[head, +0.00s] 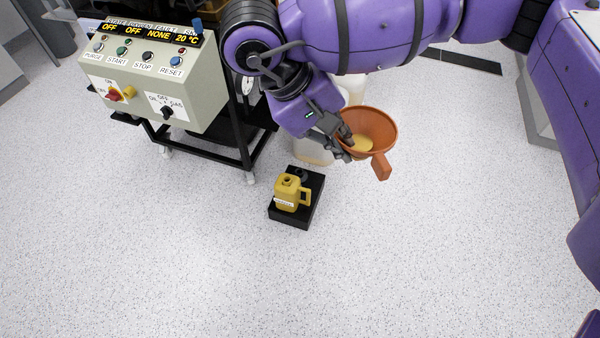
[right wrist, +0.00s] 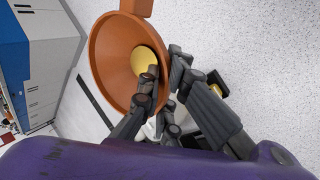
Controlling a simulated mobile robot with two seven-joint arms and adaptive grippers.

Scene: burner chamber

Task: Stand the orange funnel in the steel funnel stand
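The orange funnel (head: 376,120) is tilted, with its wide mouth toward the head camera, a tab on its rim and a yellow patch inside. My right gripper (head: 347,146) is at the funnel's left side in the head view. In the right wrist view the funnel (right wrist: 111,45) is close up. The fingers of the right gripper (right wrist: 163,75) are closed about its wall, one inside the mouth and one outside. The funnel's spout is hidden. I cannot make out the steel funnel stand in either view. My left gripper is not in view.
A yellow jug (head: 287,192) stands on a black tray (head: 291,222) on the speckled floor. A pale container shows partly behind my right gripper. A control panel (head: 150,85) on a black wheeled frame stands at left. The floor in front is clear.

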